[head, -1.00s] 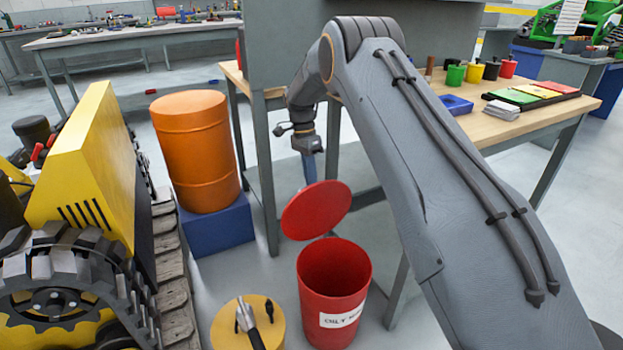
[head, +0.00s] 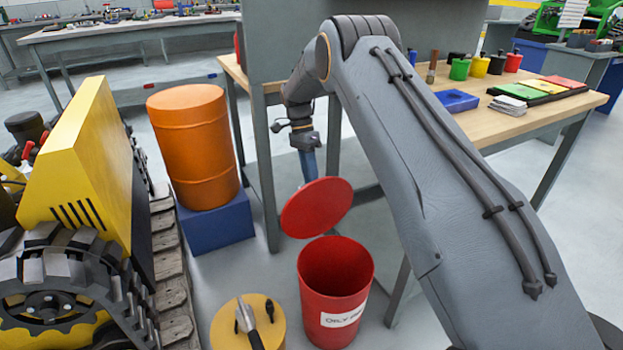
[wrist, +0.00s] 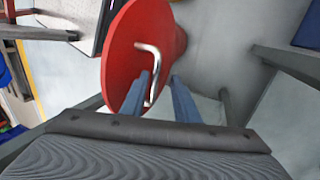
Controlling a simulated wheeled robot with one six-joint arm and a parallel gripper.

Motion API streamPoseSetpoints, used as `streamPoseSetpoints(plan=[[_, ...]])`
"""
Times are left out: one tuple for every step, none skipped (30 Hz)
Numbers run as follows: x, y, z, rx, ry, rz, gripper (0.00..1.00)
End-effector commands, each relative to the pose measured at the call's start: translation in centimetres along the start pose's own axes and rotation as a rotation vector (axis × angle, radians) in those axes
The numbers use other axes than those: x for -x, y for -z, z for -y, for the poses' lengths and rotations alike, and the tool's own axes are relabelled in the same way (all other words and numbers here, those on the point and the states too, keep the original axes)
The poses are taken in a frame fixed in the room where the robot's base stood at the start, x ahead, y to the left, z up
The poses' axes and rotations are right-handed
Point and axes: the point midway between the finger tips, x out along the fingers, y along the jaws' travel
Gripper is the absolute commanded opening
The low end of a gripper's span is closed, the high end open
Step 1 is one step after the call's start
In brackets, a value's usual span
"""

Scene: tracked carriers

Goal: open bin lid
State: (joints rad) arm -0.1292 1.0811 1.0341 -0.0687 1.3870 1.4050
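The red bin (head: 335,309) stands open on the floor with a white label on its front. Its round red lid (head: 316,207) is tilted up behind the bin's mouth, leaving the dark inside visible. In the wrist view the lid (wrist: 122,58) shows its bent metal handle (wrist: 154,62). My gripper (head: 308,172) points down just behind the lid in the head view. Its blue fingers (wrist: 160,78) are apart, with the handle showing between them, nearer the left finger. I cannot tell whether they touch it.
A yellow drum (head: 247,325) with tools on top stands left of the bin. An orange barrel (head: 194,150) stands on a blue block (head: 215,222). A yellow tracked machine (head: 75,185) fills the left. The workbench (head: 560,104) stands behind and right.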

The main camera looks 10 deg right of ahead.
Motion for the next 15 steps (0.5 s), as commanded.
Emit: streamPoseSetpoints(plan=[[0.1, 0.0, 0.0, 0.0, 0.001, 0.0, 0.28], [0.1, 0.0, 0.0, 0.0, 0.001, 0.0, 0.28], [0.3, 0.0, 0.0, 0.0, 0.002, 0.0, 0.28], [0.4, 0.0, 0.0, 0.0, 0.002, 0.001, 0.28], [0.7, 0.1, 0.0, -0.001, 0.002, 0.001, 0.28], [1.1, 0.1, 0.1, -0.001, 0.004, 0.0, 0.28], [1.5, 0.1, 0.1, -0.001, 0.005, 0.0, 0.28], [2.0, 0.1, 0.1, -0.001, 0.004, 0.0, 0.28], [2.6, 0.1, 0.1, -0.001, 0.005, 0.0, 0.28], [3.1, 0.1, 0.1, -0.002, 0.005, 0.0, 0.28], [3.6, 0.1, 0.1, -0.002, 0.004, 0.0, 0.28], [4.3, 0.2, 0.1, -0.002, 0.005, 0.0, 0.28], [4.8, 0.2, 0.1, -0.002, 0.003, 0.0, 0.28], [5.2, 0.2, 0.1, -0.002, 0.004, 0.0, 0.28], [5.8, 0.2, 0.1, -0.002, 0.003, 0.0, 0.28]])
